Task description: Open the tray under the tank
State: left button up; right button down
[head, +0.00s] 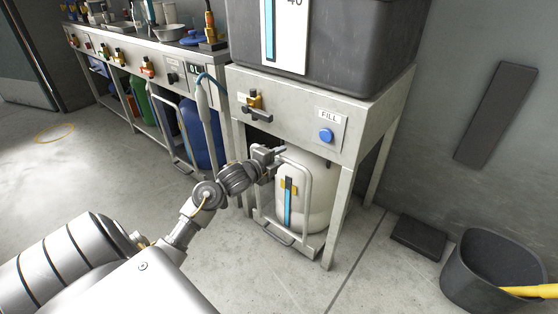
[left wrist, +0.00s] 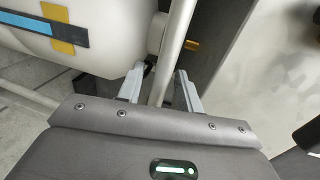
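The dark grey tank (head: 345,45) sits on a pale metal stand. Under it, a low tray (head: 275,238) with a pale tubular frame (head: 309,190) holds a white rounded container (head: 318,215) with a blue level strip. My left gripper (head: 278,154) is at the upper left of this frame. In the left wrist view, its two fingers (left wrist: 160,88) are apart, one on each side of a pale bar (left wrist: 172,55). I see gaps beside the bar, so the gripper looks open around it. The white container (left wrist: 95,50) shows at upper left. My right gripper is out of view.
A bench (head: 140,50) with similar bays stands to the left. A dark bucket (head: 470,270) and a black pedal-like block (head: 419,235) are at right. The floor before the tray is clear.

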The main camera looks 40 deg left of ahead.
pick_arm(q)
jog(key=shift+w, duration=0.15)
jog(key=shift+c, duration=0.5)
grip_shut()
